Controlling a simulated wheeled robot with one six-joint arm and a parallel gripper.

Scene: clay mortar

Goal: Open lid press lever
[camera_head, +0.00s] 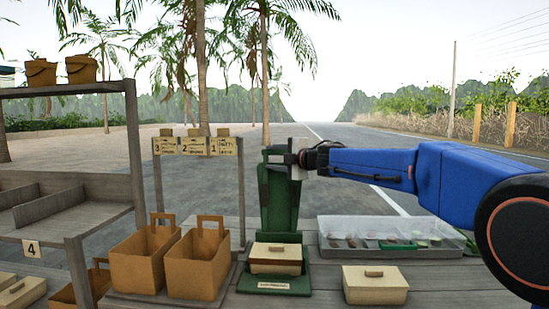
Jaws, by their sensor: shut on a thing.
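The green lid press (279,215) stands on the wooden counter with its tall green part upright. I cannot clearly tell the lever apart from the upright frame. My gripper (291,159), on the blue arm reaching in from the right, is shut on the lever near the top of the press. The fingers partly hide the held part. A small brown box with a cream lid (275,252) sits on the press's base (273,284), below and in front of the upright part.
A clear tray (330,253) with small pieces stands right of the press. A cream-lidded box (375,285) stands in front of it. Two brown bags (198,265) stand close on the left. A grey shelf (100,87) and a numbered sign rack (196,146) stand further left.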

